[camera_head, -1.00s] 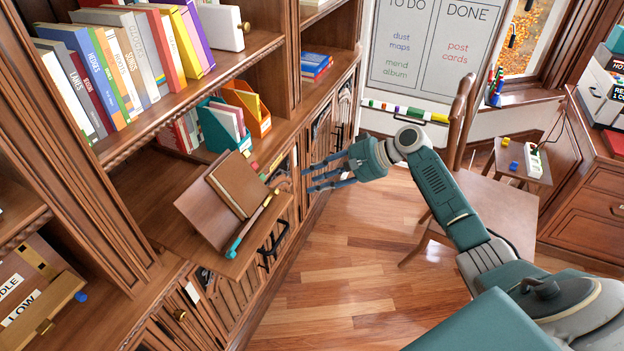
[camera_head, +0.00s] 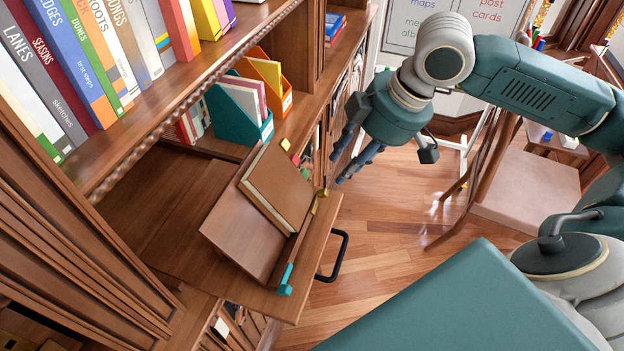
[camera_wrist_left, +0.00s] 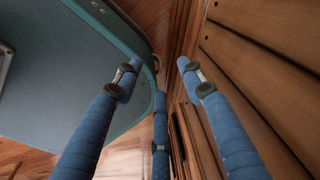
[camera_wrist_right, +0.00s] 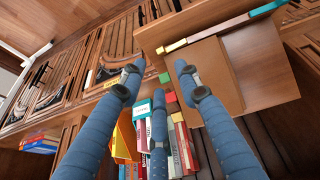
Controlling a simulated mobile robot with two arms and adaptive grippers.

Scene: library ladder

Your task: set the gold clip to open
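The gold clip (camera_head: 320,195) is a small yellow piece at the far end of the book stand's ledge. In the right wrist view the gold clip (camera_wrist_right: 174,46) lies at the left end of the ledge bar; its setting is too small to tell. The wooden book stand (camera_head: 225,232) holds a brown book (camera_head: 280,185) on a pull-out shelf (camera_head: 180,225). My right gripper (camera_head: 347,163) is open and empty, just beyond the gold clip and apart from it. My left gripper (camera_wrist_left: 155,72) shows only in its wrist view, open and empty.
A teal clip (camera_head: 286,280) sits at the ledge's near end. A black handle (camera_head: 337,257) is at the shelf's front. Teal (camera_head: 240,113) and orange (camera_head: 270,75) file holders stand behind the stand.

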